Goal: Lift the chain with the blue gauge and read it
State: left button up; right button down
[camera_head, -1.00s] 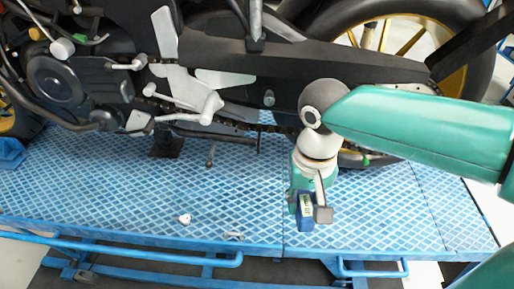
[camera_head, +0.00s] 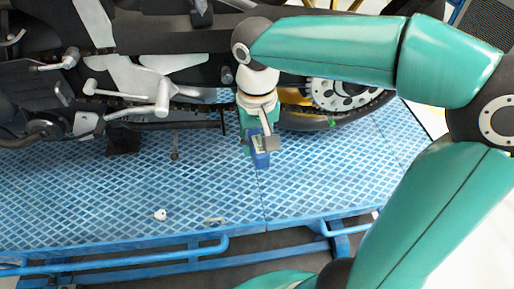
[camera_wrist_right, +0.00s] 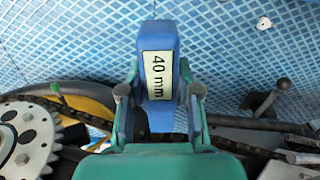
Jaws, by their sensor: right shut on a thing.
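My right gripper (camera_head: 259,140) is shut on the blue gauge (camera_head: 261,155), beside the motorcycle's lower edge in the head view. In the right wrist view the gauge (camera_wrist_right: 158,75) is between the fingers of the gripper (camera_wrist_right: 158,97), with a white label reading "40 mm". The dark chain (camera_wrist_right: 95,119) runs across the lower left of that view, from the toothed sprocket (camera_wrist_right: 25,135) toward the gripper. The chain also shows along the motorcycle (camera_head: 205,105) in the head view. The gripper hides whether gauge and chain touch. My left gripper is not in view.
The blue patterned platform (camera_head: 100,190) is mostly clear below the motorcycle. A small white part (camera_head: 160,214) and a small tan piece (camera_head: 215,220) lie near its front edge. A blue rail (camera_head: 120,258) runs along the front. A ball-topped lever (camera_wrist_right: 277,92) is right of the gauge.

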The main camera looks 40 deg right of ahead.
jog(key=shift+w+d+r+p, duration=0.1)
jog(key=shift+w+d+p, duration=0.15)
jog(key=shift+w+d, duration=0.25)
jog(key=shift+w+d+f+p, duration=0.1)
jog(key=shift+w+d+p, duration=0.15)
jog(key=shift+w, duration=0.4)
jog(key=shift+w+d+r+p, duration=0.1)
jog(key=shift+w+d+p, duration=0.1)
jog(key=shift+w+d, duration=0.3)
jog(key=shift+w+d+p, duration=0.15)
jog(key=shift+w+d, duration=0.05)
jog(key=shift+w, duration=0.3)
jog(key=shift+w+d+p, duration=0.15)
jog(key=shift+w, duration=0.35)
jog(key=shift+r+p, duration=1.75)
jog(key=shift+r, duration=0.2)
jog(key=shift+f, duration=0.3)
jog(key=shift+f+b, duration=1.55)
jog(key=shift+f, duration=0.2)
